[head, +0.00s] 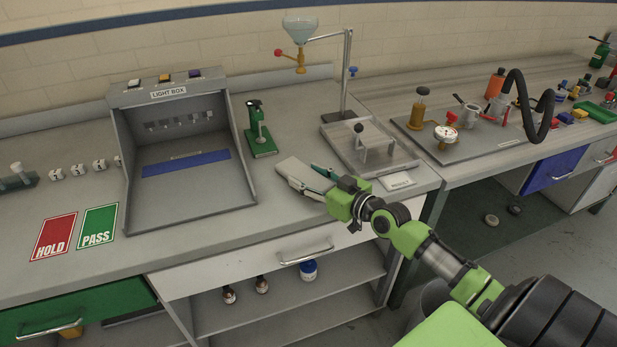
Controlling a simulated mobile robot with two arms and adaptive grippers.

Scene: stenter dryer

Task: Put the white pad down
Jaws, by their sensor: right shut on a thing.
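The white pad (294,169) is a pale, flat piece at the tip of my right gripper (318,185). My right gripper is shut on it, over the front part of the grey worktop (240,215), between the light box and the stand with the funnel. The gripper hides part of the pad. I cannot tell whether the pad touches the worktop. My left gripper is not in view.
The light box (127,180) stands open at the left; a green tool (262,143) stands beside it. The funnel stand's tray (345,147) and a "RESULT" card (398,181) lie to the right. Red HOLD (54,235) and green PASS (98,226) cards lie at the left.

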